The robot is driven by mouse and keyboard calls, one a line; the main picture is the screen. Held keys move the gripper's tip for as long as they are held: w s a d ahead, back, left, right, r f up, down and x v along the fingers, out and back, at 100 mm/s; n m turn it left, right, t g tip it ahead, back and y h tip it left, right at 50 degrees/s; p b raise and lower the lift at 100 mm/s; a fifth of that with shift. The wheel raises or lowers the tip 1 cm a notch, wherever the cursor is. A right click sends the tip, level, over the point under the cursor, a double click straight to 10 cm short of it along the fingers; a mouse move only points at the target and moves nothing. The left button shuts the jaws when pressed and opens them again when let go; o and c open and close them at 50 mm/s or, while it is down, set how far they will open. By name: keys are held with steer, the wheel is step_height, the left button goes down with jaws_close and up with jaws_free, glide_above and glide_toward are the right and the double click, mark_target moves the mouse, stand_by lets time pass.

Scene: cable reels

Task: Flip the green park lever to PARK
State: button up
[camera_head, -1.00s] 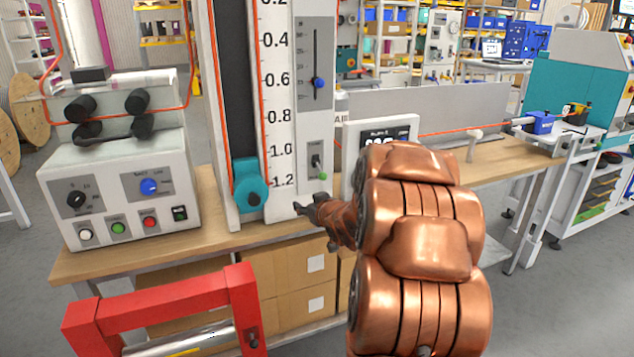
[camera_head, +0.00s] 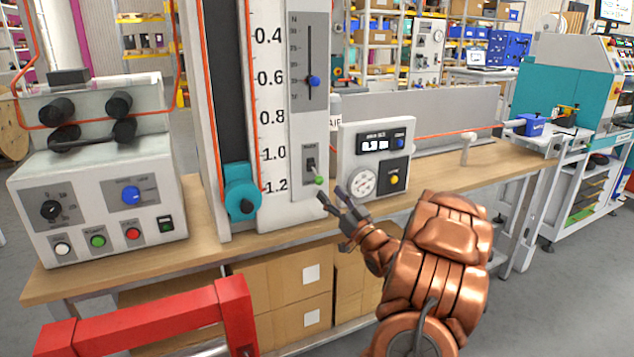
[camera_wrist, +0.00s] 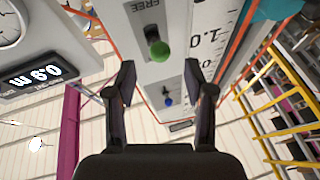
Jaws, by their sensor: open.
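The park lever is a dark toggle with a green ball tip (camera_head: 319,180) on a small grey plate low on the white scale column. In the head view its green tip points down. The lever's green tip also shows in the wrist view (camera_wrist: 160,52), with the word FREE on the plate beside it. My gripper (camera_head: 336,195) is open, just below and right of the lever in the head view. In the wrist view the two dark fingers (camera_wrist: 164,92) stand apart with nothing between them, and the green tip lies beyond, between their lines. The gripper does not appear to touch the lever.
A blue slider knob (camera_head: 313,81) sits above on the same column. A gauge box (camera_head: 372,160) with a display stands close to the right. A teal pulley (camera_head: 242,192) and a control box (camera_head: 95,185) are left. A red frame (camera_head: 150,318) is in front.

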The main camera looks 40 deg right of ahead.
mark_target(319, 178)
steer(key=shift+p+x, duration=0.45)
steer(key=shift+x, duration=2.75)
steer(key=shift+f, duration=0.1)
jaws_close()
